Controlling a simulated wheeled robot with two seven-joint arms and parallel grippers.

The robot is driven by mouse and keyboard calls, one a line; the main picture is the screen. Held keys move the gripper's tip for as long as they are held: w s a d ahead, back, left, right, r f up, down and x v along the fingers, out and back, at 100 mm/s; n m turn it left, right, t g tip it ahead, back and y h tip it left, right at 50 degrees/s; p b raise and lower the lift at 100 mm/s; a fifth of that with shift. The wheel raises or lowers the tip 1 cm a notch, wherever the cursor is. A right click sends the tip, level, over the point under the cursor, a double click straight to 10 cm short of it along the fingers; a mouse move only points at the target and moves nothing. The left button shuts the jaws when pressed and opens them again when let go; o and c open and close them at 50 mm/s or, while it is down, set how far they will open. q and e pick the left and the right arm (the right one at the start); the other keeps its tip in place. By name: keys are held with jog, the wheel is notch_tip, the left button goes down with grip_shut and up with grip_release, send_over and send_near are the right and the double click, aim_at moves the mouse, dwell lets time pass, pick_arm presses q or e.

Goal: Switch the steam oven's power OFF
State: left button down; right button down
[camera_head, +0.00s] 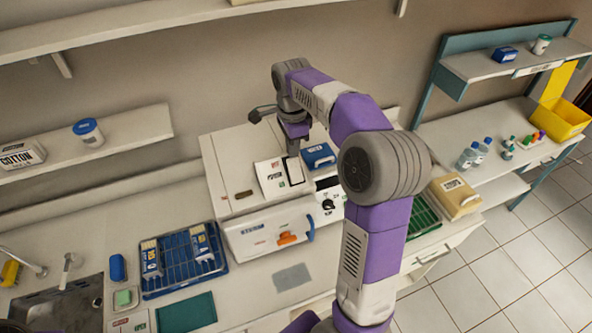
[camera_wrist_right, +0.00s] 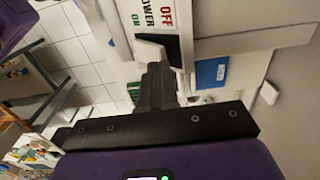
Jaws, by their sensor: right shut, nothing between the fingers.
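In the right wrist view the power panel (camera_wrist_right: 158,17) shows a red OFF and a green ON beside a pale lever-like part (camera_wrist_right: 150,48). My right gripper (camera_head: 293,150) is shut and empty, pointing down over the panel. In the wrist view its fingertips (camera_wrist_right: 157,70) overlap the pale part's edge; I cannot tell if they touch it. The switch position is unclear. My left gripper is not in view.
A blue box (camera_head: 318,156) stands close beside the panel, and a control face with a black knob (camera_head: 328,204) is below it. A blue rack (camera_head: 185,264) with boxes lies to the left. A wall shelf (camera_head: 90,150) hangs at the left. My right arm hides part of the counter.

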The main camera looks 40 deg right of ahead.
aim_at(293, 160)
jog(key=shift+f+b, duration=0.6)
jog(key=shift+f, duration=0.4)
dwell(0.3)
notch_tip(293, 160, up, 7)
jog(key=p, duration=0.6)
jog(key=shift+r+p, duration=0.1)
jog(key=shift+p, duration=0.2)
dwell(0.4)
